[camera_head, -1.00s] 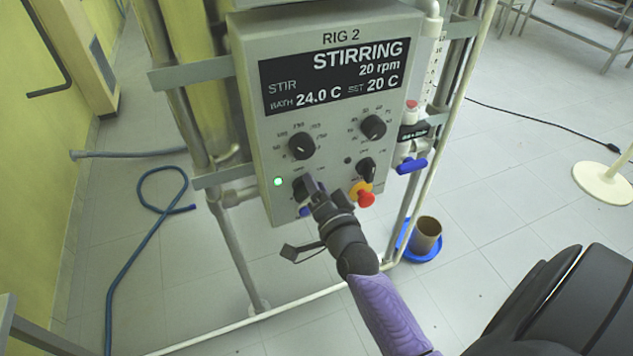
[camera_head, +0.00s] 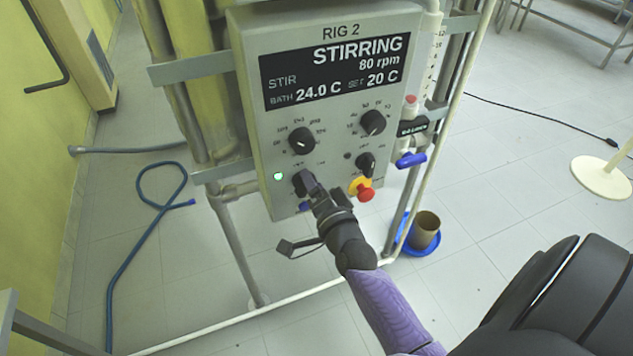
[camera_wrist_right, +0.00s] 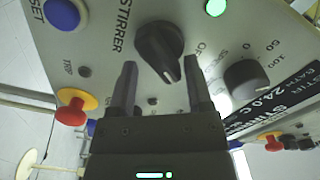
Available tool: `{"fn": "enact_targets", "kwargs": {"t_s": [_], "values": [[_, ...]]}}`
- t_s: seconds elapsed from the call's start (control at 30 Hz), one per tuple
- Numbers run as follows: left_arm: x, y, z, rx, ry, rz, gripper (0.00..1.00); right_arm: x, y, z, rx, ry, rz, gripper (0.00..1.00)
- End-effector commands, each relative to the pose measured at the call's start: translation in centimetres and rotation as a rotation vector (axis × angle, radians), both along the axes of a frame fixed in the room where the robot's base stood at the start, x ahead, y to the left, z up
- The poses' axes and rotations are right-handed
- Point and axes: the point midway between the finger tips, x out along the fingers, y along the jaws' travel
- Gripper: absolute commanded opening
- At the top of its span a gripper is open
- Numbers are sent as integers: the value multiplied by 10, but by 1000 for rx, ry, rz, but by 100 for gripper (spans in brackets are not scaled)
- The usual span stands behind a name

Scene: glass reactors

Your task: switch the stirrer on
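The rig's control panel (camera_head: 330,28) carries a display (camera_head: 330,72) reading STIRRING, 80 rpm, bath 24.0 C, set 20 C. The black STIRRER knob (camera_wrist_right: 157,48) shows in the right wrist view, its pointer turned toward the lower right. A green lamp (camera_head: 278,176) beside it is lit, also in the wrist view (camera_wrist_right: 215,7). My right gripper (camera_wrist_right: 161,68) is open, its fingers apart on either side of the knob's lower end; contact cannot be told. In the head view my right gripper (camera_head: 314,190) partly covers that knob. My left gripper is not in view.
A red emergency button (camera_head: 366,194) on a yellow base sits right of the gripper. More knobs (camera_head: 302,141) are above. A blue-handled valve (camera_head: 411,160) hangs at the panel's right. Rig pipes, a blue hose (camera_head: 150,235) and a brown beaker (camera_head: 425,229) stand around.

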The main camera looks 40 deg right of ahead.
Motion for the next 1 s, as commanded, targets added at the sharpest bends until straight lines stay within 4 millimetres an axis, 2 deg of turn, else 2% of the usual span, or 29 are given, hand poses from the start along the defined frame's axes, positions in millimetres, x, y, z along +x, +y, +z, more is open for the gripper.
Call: {"fn": "enact_targets", "kwargs": {"t_s": [0.47,0.57,0.8,0.9,1.0], "values": [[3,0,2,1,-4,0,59,-4,-1,4,-4,-8,-5,60],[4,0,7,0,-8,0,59,-19,3,4,-3,-6,-3,60],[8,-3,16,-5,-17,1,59,-74,17,4,-4,-3,-2,60],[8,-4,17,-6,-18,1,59,-89,20,3,-4,-4,-2,60],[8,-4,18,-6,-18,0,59,-96,22,3,-3,-5,-2,60]]}}
